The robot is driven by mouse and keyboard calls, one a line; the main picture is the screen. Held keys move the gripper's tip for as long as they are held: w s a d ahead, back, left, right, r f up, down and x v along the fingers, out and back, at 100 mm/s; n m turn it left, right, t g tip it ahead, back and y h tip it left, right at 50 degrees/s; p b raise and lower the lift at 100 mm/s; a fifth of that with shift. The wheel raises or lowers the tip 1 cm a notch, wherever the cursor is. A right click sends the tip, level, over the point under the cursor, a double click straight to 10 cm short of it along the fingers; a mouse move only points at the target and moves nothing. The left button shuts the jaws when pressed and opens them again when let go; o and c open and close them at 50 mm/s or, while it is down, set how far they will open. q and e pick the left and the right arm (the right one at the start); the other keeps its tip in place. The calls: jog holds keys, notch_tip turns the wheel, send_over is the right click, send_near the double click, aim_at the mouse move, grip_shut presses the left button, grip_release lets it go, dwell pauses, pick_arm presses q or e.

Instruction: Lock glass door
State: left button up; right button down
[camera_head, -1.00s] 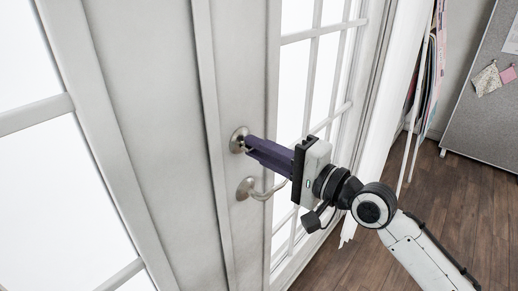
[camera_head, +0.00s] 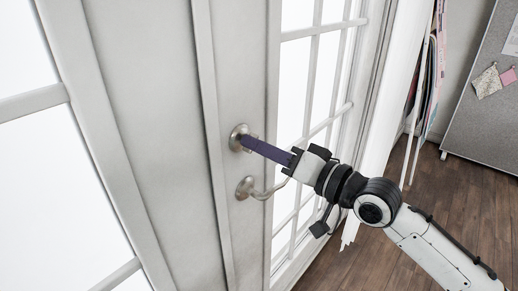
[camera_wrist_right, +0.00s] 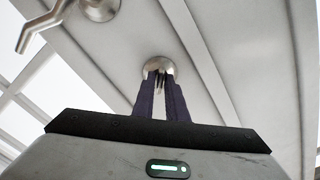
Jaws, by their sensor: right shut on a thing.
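The white glass door (camera_head: 256,60) fills the middle of the head view, with glass panes beside its solid stile. A round metal deadbolt lock (camera_head: 238,137) sits on the stile above a curved lever handle (camera_head: 256,188). My right gripper (camera_head: 247,141) reaches in from the right, its purple fingers shut on the lock's thumb turn. In the right wrist view the fingers close around the small turn piece (camera_wrist_right: 160,82) in front of the round lock plate (camera_wrist_right: 157,66). The fingers partly hide the turn piece. My left gripper is not in view.
The lever handle also shows at the upper left of the right wrist view (camera_wrist_right: 40,30), clear of the fingers. A white curtain (camera_head: 388,110) hangs right of the door. A grey board (camera_head: 488,100) stands at the far right on the wooden floor (camera_head: 440,205).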

jog(key=shift+n, duration=4)
jog(key=c, duration=1.9)
grip_release()
jog(key=b+v, duration=0.1)
jog(key=v, duration=0.9)
